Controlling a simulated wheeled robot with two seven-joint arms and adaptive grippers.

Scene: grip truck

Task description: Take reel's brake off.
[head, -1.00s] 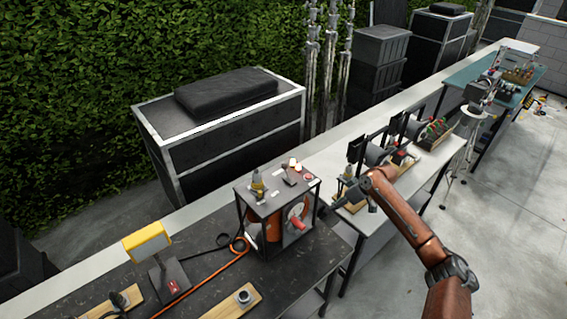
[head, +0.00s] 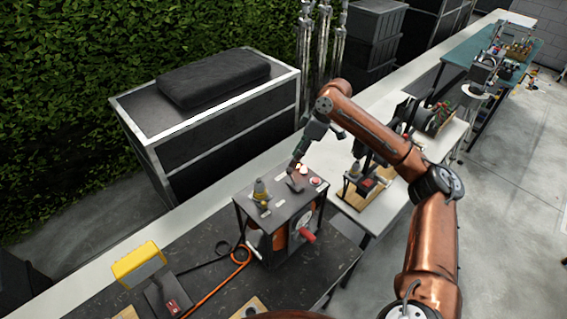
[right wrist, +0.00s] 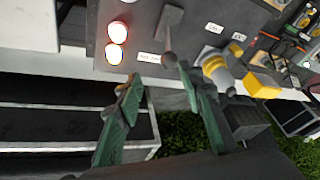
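The reel (head: 300,228) stands in a dark open-sided frame on the near bench, with a red handle (head: 307,236) on its side. On the frame's top panel (head: 270,203) is a short grey lever (head: 294,184); it also shows in the right wrist view (right wrist: 169,32). Small white labels (right wrist: 149,58) lie near it, their text too small to read. My right gripper (head: 296,166) is just above the panel's back edge by the lever. In the right wrist view its green fingers (right wrist: 160,78) are apart, with the lever just ahead of their tips. My left gripper is out of view.
A yellow plug (head: 261,188) stands on the panel's left side, with two lit round lamps (right wrist: 117,42) on the lever's other side. A yellow-topped device (head: 139,262) and orange cable (head: 215,288) are on the bench left. A big black case (head: 215,115) stands behind.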

